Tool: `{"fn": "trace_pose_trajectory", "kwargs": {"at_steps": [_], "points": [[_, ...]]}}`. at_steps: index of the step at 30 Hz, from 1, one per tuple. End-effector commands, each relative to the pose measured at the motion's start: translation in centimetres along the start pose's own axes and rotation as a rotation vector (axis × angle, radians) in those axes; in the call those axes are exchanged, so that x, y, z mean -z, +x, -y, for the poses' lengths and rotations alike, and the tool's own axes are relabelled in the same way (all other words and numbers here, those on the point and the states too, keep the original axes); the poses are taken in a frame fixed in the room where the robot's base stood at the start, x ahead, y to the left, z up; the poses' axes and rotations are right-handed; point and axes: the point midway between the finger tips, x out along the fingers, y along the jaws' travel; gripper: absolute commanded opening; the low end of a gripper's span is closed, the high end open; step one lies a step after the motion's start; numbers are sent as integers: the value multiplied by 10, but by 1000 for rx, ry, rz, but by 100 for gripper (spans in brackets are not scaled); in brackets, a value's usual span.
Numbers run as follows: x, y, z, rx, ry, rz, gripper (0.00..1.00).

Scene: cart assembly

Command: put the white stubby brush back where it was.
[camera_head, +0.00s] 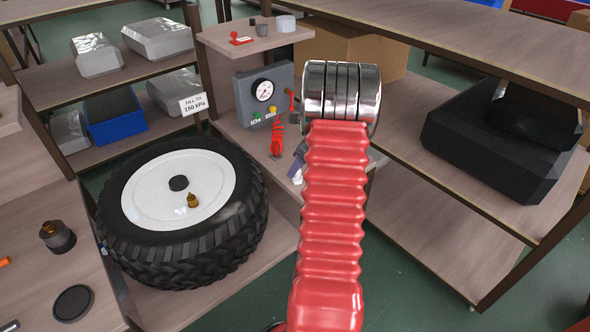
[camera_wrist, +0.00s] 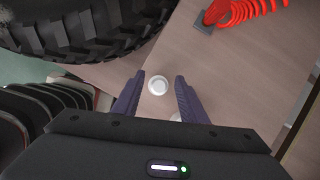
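In the wrist view a small white round thing (camera_wrist: 158,85) shows between my fingertips, with clear gaps on both sides; it looks like the white stubby brush seen end-on, but I cannot tell for sure. My gripper (camera_wrist: 160,76) is open, its two purple fingers apart and pointing towards the wooden shelf surface. A second small whitish patch (camera_wrist: 175,117) shows nearer the palm, partly hidden by it. In the head view my red arm hides most of the gripper and the white thing.
A big tyre with a white rim (camera_head: 178,190) lies left of my arm. A red coiled hose (camera_head: 277,138) hangs by the gauge panel (camera_head: 262,92); the hose also shows in the wrist view (camera_wrist: 245,12). A shelf above the panel holds a grey-white cylinder (camera_head: 286,23). Black bins (camera_head: 500,140) stand right.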

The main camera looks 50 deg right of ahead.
Motion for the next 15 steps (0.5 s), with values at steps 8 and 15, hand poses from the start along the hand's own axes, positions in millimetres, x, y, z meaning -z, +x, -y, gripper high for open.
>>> {"fn": "trace_pose_trajectory", "kwargs": {"at_steps": [8, 15], "points": [[0, -48, 1, 3, -1, 1, 39], [0, -87, 1, 3, 0, 1, 39]]}}
